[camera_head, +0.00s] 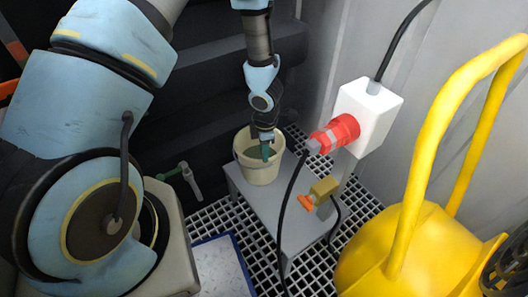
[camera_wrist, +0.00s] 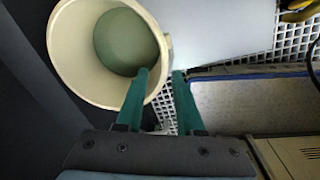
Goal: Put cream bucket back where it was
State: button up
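The cream bucket (camera_head: 260,172) stands upright on a low grey bench. In the wrist view, the bucket (camera_wrist: 78,75) fills the upper left, with its mouth toward the camera. A round green area (camera_wrist: 124,42) shows inside; I cannot tell whether it is liquid or the bucket's bottom. My gripper (camera_head: 266,150) is at the bucket's mouth. In the wrist view, my gripper (camera_wrist: 160,75) has its green fingers apart. The left finger overlaps the bucket's inside and the right finger lies outside the rim, with the near wall between them. Contact with the wall cannot be told.
The grey bench (camera_head: 290,210) stands on a grated floor (camera_head: 212,218). A white socket box (camera_head: 368,112) with a red plug (camera_head: 336,133) and hanging cables is close on the right. A yellow vessel with a tall handle (camera_head: 420,250) stands front right. A dark stepped wall (camera_head: 215,75) is behind.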

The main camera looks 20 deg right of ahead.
notch_tip(320, 180, up, 2)
jog(key=shift+w, duration=0.15)
jog(key=w+a+r+m+h, duration=0.1)
jog(key=w+a+r+m, duration=0.35)
jog(key=r, duration=0.35)
jog(key=w+a+r+m+h, duration=0.1)
jog(key=w+a+r+m, duration=0.25)
jog(key=a+r, duration=0.4)
jog(key=s+a+r+m+y, duration=0.1)
jog(key=s+a+r+m, duration=0.2)
jog(key=a, duration=0.5)
jog(key=s+a+r+m+y, duration=0.1)
jog(key=s+a+r+m, duration=0.3)
jog(key=a+r+m, duration=0.2)
jog(key=a+r, duration=0.2)
jog(key=a, duration=0.1)
jog(key=shift+r+t, duration=0.25)
jog(key=shift+t, duration=0.15)
notch_tip(320, 180, up, 18)
jog(key=p, duration=1.8)
